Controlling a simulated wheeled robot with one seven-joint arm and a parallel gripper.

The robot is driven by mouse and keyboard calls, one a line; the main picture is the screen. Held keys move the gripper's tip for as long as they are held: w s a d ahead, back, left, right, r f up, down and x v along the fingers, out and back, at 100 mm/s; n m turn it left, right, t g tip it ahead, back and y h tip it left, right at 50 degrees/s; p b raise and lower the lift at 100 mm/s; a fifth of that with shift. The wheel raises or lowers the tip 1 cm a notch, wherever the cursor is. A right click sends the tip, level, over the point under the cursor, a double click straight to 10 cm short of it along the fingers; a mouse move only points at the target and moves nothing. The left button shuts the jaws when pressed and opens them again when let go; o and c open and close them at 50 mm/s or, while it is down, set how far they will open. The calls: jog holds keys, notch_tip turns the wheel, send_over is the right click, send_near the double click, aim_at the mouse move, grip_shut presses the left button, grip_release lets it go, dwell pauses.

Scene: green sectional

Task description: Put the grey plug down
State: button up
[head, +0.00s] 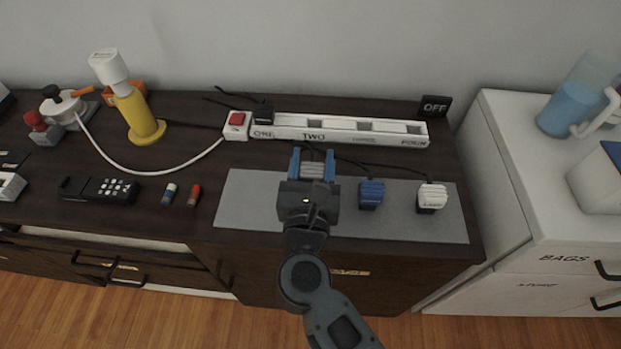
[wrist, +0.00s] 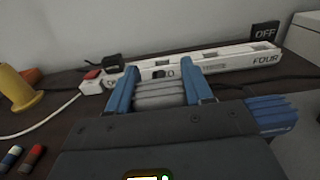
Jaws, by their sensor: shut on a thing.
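My gripper (head: 313,163) has blue fingers and is shut on the grey plug (head: 313,171), which has a ribbed body. In the wrist view the grey plug (wrist: 160,94) sits between the two fingers. The gripper is over the grey mat (head: 250,205), in front of the white power strip (head: 345,130). I cannot tell whether the plug touches the mat. A blue plug (head: 371,194) and a white plug (head: 432,197) are on the mat to the right.
A black plug (head: 263,114) is at socket ONE, beside the red switch (head: 236,118). An OFF sign (head: 435,107) stands at the back right. The mat's left part is clear.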

jog(key=shift+a+f, duration=0.2)
jog(key=shift+a, duration=0.05)
jog(key=shift+f+b, duration=0.4)
jog(key=shift+f, duration=1.55)
jog(key=shift+f, duration=0.2)
jog(key=o, duration=1)
jog(key=shift+o, duration=0.2)
jog(key=shift+r, duration=0.1)
